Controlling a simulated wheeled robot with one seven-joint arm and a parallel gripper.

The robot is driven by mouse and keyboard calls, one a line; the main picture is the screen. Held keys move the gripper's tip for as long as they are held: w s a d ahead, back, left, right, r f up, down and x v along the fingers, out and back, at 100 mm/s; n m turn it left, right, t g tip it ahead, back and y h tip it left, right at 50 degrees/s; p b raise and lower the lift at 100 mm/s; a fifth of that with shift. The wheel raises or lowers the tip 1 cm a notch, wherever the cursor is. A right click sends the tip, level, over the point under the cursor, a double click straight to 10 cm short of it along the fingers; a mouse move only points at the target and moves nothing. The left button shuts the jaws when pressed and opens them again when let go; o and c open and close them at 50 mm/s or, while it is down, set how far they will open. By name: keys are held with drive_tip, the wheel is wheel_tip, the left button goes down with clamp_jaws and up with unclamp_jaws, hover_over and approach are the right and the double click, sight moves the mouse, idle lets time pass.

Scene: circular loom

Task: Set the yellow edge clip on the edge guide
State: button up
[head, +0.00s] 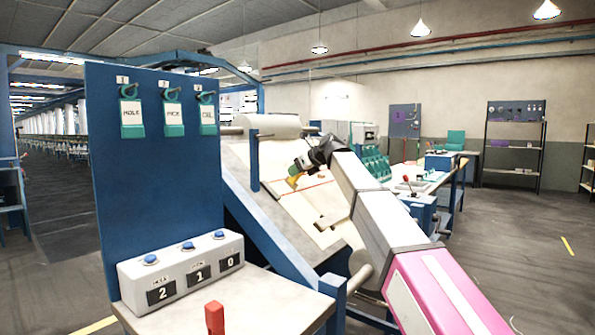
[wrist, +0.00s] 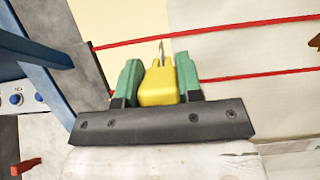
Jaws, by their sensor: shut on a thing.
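My gripper (head: 298,172) is over the slanted pale board in the head view. In the wrist view its two green fingers (wrist: 158,82) are shut on the yellow edge clip (wrist: 157,88), one on each side. A thin grey metal piece stands out from the clip's far end. The clip also shows as a small yellow spot in the head view (head: 292,182). Two red lines cross the board, an upper one (wrist: 230,27) and a lower one (wrist: 255,75); I cannot tell which part is the edge guide. The clip overlaps the lower line in the picture; contact cannot be told.
The slanted board (head: 275,160) has a blue frame (head: 245,215). A blue panel (head: 150,200) with hanging tags stands at left, above a counter box (head: 185,270). A red handle (head: 214,318) rises in front. Floor at right is clear.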

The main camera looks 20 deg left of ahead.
drive_tip(key=shift+w+a+f, duration=0.1)
drive_tip(key=shift+a+f, duration=0.2)
drive_tip(key=shift+f, duration=0.15)
drive_tip(key=o, duration=1.1)
drive_tip(key=v, duration=1)
drive_tip(key=shift+d+r, duration=0.2)
drive_tip(key=shift+d, duration=0.05)
